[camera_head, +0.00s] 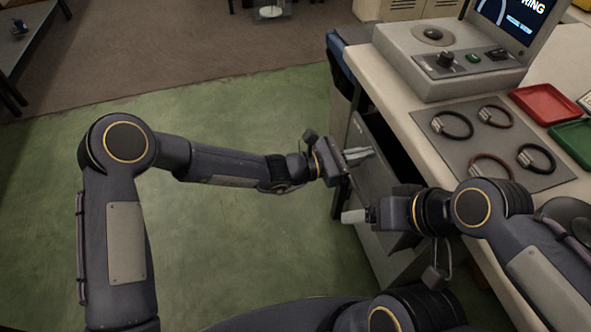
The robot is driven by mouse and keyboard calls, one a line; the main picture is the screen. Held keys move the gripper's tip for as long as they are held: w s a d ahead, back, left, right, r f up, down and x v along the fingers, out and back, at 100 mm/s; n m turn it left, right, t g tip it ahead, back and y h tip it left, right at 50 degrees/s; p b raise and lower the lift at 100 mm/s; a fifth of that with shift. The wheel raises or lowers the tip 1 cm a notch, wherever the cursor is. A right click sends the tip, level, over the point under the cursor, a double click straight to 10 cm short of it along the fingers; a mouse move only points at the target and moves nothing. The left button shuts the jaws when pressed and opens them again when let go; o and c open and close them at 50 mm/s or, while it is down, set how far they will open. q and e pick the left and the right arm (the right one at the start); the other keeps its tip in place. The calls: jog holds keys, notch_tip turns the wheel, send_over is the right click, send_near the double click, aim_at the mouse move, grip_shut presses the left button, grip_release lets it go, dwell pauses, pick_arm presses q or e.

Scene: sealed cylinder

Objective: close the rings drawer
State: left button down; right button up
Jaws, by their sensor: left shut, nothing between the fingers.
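The grey drawer (372,180) stands pulled out from under the bench, with a dark gap behind it. I cannot tell which label it bears, and its inside is largely hidden by my arms. My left gripper (358,155) is shut and empty, with its fingers at the drawer's upper edge; I cannot tell whether they touch it. My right gripper (354,215) is lower, in front of the drawer unit, with its pale fingertips pointing left. Its jaw gap does not show clearly.
The bench has a grey mat (425,117) with several dark rings, a red tray (545,103), a green tray (577,141) and a machine with a screen (518,22). A blue item (338,60) hangs at the bench's end. The green floor at left is clear.

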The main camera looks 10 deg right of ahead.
pick_arm(q)
jog(key=d, duration=0.6)
jog(key=shift+w+d+b, duration=0.1)
jog(key=shift+d+b, duration=0.15)
jog(key=shift+b, duration=0.1)
jog(key=shift+d+r, duration=0.1)
jog(key=shift+d, duration=0.1)
pick_arm(e)
jog(key=shift+a+f, duration=0.2)
jog(key=shift+f, duration=0.2)
pick_arm(q)
jog(key=shift+r, duration=0.1)
jog(key=shift+a, duration=0.3)
jog(key=p, duration=0.3)
send_near(379, 149)
jog(key=shift+w+a+f, duration=0.1)
jog(key=shift+a+f, duration=0.4)
jog(key=shift+a, duration=0.2)
pick_arm(e)
jog(key=shift+s+a+r, duration=0.3)
jog(key=shift+s+r, duration=0.1)
jog(key=shift+r, duration=0.25)
jog(key=shift+s+a+r, duration=0.3)
jog(key=shift+s+r, duration=0.05)
jog(key=shift+r, duration=0.25)
